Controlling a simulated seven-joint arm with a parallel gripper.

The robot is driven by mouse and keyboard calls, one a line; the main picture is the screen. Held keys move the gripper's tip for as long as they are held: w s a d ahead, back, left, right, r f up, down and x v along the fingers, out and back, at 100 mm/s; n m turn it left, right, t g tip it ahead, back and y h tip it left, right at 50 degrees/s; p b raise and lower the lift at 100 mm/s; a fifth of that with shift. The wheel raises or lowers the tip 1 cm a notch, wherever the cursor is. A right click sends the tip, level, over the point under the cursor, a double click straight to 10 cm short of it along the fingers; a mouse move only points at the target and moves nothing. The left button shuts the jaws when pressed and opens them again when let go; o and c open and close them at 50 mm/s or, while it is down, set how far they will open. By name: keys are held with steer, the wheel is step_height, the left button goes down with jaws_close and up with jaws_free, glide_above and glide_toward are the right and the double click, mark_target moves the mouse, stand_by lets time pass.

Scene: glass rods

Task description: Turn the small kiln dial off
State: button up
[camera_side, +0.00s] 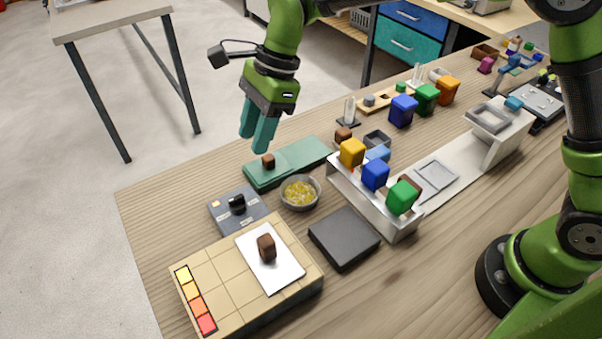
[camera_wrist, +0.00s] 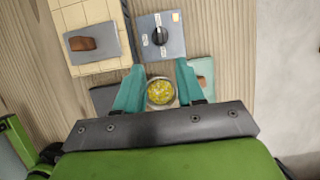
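The small kiln dial is a black knob (camera_side: 237,203) on a flat blue-grey plate (camera_side: 222,217) at the table's left side. The beige tiled kiln block (camera_side: 215,272) stands beside the plate. My gripper (camera_side: 253,140) is above the green board, up and to the right of the dial in the side view. Its teal fingers (camera_wrist: 159,78) are apart with nothing between them. The knob's exact pointing is too small to read.
A bowl of yellow bits (camera_side: 300,192) stands close to the dial plate. A green board (camera_side: 300,160) with a brown block lies behind it. A white sheet (camera_side: 282,277) with a brown piece lies on the kiln. A dark slab (camera_side: 343,238) and a block rack (camera_side: 400,226) stand to the right.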

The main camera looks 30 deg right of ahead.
mark_target(237, 197)
steer(key=x, duration=1.3)
steer(key=shift+d, duration=0.1)
jaws_close()
